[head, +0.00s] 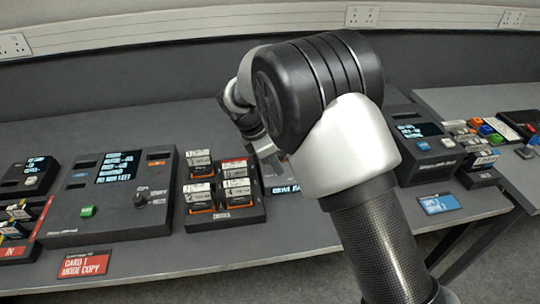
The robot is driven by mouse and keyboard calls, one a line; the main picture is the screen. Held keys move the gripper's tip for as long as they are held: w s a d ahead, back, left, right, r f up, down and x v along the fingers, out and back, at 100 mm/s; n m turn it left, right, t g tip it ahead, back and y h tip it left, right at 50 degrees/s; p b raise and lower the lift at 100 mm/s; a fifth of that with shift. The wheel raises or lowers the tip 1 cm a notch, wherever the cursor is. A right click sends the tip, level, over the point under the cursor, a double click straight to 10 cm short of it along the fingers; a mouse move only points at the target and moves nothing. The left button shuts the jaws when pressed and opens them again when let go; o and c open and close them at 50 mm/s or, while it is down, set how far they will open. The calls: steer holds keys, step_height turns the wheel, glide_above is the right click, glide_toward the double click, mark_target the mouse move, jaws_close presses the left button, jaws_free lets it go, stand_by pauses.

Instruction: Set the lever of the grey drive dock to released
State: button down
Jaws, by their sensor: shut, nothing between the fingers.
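My gripper (266,148) shows small, beyond my large arm joints and just right of the rack of drives. It is shut and appears empty; its fingertips are hard to make out. A dark grey unit (272,172) lies under and behind it, mostly hidden by my arm, with a partly covered blue label (286,190) at its front. I cannot tell for sure whether this is the grey drive dock. Another dark unit (428,146) with a lit screen stands right of my arm, with a blue card (440,203) before it. No lever can be made out on either.
A large console (110,198) with a screen, green button and knob stands at left, a red card (84,264) before it. A rack of labelled drives (226,215) stands right of it. Coloured items (485,128) sit on the right. The grey table has free room behind the devices.

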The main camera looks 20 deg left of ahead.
steer(key=shift+w+d+r, duration=0.15)
steer(key=shift+w+d, duration=1.1)
steer(key=shift+d, duration=0.2)
steer(key=shift+d, duration=0.1)
steer(key=shift+w+d+r+n+t+y+p, duration=0.1)
steer(key=shift+w+d+n+t+y+p, duration=0.1)
steer(key=shift+d+n+p, duration=0.35)
steer(key=shift+w+d+r+n+t+y+p, duration=0.1)
steer(key=shift+d+n+t+y+p, duration=0.1)
steer(key=shift+d+n, duration=0.4)
steer(key=d+n+p, duration=0.1)
steer(key=n, duration=0.1)
steer(key=w+d+n+y+p, duration=0.1)
steer(key=n, duration=0.1)
steer(key=shift+w+t+p, duration=0.1)
steer(key=shift+t+p, duration=0.2)
steer(key=w+d+n+y+p, duration=0.1)
steer(key=n+p, duration=0.1)
steer(key=shift+w+d+n+p, duration=0.1)
steer(key=shift+w+n+p, duration=0.05)
steer(key=shift+n+p, duration=0.15)
steer(key=shift+w+d+f+n+y+p, duration=0.1)
steer(key=shift+w+d+n+y+p, duration=0.15)
steer(key=shift+w+n+p, duration=0.45)
steer(key=shift+w+d+f+n+y+p, duration=0.1)
steer(key=shift+w+d+n+y+p, duration=0.2)
steer(key=shift+p, duration=0.55)
steer(key=shift+w+r, duration=0.1)
steer(key=shift+w, duration=0.1)
